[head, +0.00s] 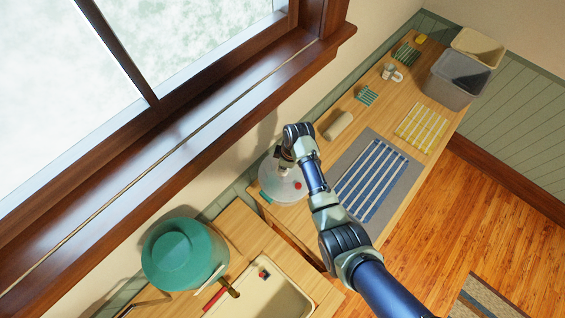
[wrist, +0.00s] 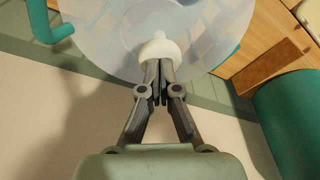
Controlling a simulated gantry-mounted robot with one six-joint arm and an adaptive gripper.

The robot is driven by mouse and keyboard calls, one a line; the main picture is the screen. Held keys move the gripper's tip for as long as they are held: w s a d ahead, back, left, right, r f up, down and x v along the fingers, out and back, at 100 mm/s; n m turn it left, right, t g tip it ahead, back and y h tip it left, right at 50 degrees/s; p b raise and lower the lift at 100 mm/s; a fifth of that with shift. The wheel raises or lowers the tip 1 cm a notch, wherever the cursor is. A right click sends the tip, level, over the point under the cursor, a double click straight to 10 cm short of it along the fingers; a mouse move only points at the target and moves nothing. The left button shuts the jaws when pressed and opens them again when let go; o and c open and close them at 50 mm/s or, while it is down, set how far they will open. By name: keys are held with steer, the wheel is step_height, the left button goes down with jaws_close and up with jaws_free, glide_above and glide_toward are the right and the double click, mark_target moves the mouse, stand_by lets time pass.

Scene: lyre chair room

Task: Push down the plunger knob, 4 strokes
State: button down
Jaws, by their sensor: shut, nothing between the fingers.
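The white plunger knob (wrist: 158,46) stands at the middle of a clear round lid (wrist: 108,28) in the wrist view. In the head view the clear-lidded round container (head: 290,190) sits on the wooden counter below the window, partly hidden by my arm; the knob is not clearly visible there. My gripper (wrist: 158,68) is shut and empty, its fingertips together over the near side of the knob. I cannot tell whether they touch it. In the head view my gripper (head: 285,166) is over the lid.
A teal bucket-like vessel (head: 180,255) stands left of the container, beside a sink (head: 275,295). A grey mat with a blue striped cloth (head: 372,180) lies to the right. A beige roll-shaped thing (head: 338,125), a mug (head: 391,72) and bins (head: 455,80) are farther along the counter.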

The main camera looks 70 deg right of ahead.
steer(key=shift+f, duration=0.4)
step_height(320, 180, up, 5)
steer(key=p, duration=0.4)
steer(key=shift+f, duration=0.1)
step_height(320, 180, up, 6)
stand_by(0.7)
stand_by(0.5)
